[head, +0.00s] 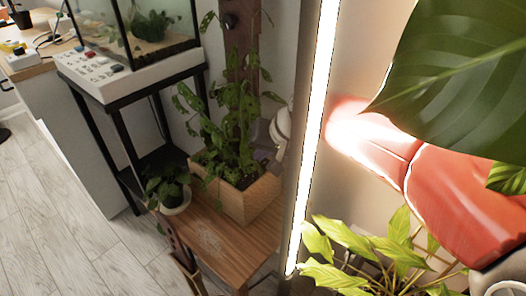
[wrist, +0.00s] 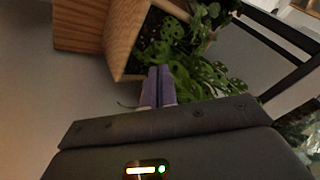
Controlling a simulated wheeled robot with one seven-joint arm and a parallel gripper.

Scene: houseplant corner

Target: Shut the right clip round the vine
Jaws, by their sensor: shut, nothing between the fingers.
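In the wrist view my gripper (wrist: 160,72) is shut, its two purple-grey fingers together with nothing between them. It points toward the wooden planter (wrist: 126,38) and the leafy plant (wrist: 205,75). In the head view the plant (head: 225,130) climbs a brown upright board (head: 242,70) from the wooden planter (head: 250,200). A dark round piece (head: 229,20) is on the board near the top; I cannot tell whether it is a clip. I cannot make out the right clip or the vine's stem at it. My fingers cannot be made out in the head view.
A bright light tube (head: 313,130) and a large leaf (head: 455,75) block part of the head view. The planter stands on a wooden bench (head: 225,245) beside a small potted plant (head: 170,190). A glass tank (head: 150,30) stands on a black-framed stand at left.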

